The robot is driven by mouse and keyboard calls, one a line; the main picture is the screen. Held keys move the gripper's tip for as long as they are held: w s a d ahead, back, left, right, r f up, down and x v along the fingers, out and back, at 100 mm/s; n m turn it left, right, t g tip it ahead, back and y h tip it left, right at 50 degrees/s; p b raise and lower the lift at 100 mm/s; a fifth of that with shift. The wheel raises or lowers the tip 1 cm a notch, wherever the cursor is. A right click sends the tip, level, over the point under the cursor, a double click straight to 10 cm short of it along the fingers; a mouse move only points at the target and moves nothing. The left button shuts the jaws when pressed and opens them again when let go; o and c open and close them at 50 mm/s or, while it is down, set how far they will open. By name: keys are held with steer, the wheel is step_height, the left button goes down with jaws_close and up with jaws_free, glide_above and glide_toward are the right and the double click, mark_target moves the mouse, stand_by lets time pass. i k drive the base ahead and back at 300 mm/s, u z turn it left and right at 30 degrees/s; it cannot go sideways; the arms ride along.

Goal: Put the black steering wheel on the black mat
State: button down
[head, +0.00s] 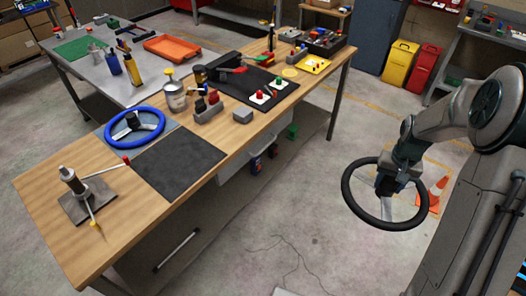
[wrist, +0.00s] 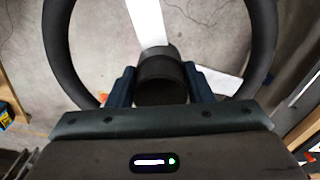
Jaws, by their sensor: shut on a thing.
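The black steering wheel (head: 352,209) hangs in my gripper (head: 391,184), off to the right of the table and above the concrete floor. In the wrist view my gripper (wrist: 160,88) is shut on the wheel's dark central hub, and the black rim (wrist: 262,40) arches around it. The black mat (head: 178,160) lies flat and bare near the front edge of the wooden table. A blue steering wheel (head: 135,127) lies on a grey-blue mat (head: 171,125) just behind and left of the black mat.
A stand with a lever (head: 75,190) is at the table's near left. A grey tool holder (head: 207,110), a can (head: 176,98) and a grey block (head: 243,116) stand behind the black mat. An orange cone (head: 437,190) is on the floor. Floor between table and arm is clear.

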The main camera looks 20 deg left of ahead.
mark_target(182, 156)
steer(key=u, duration=1.3)
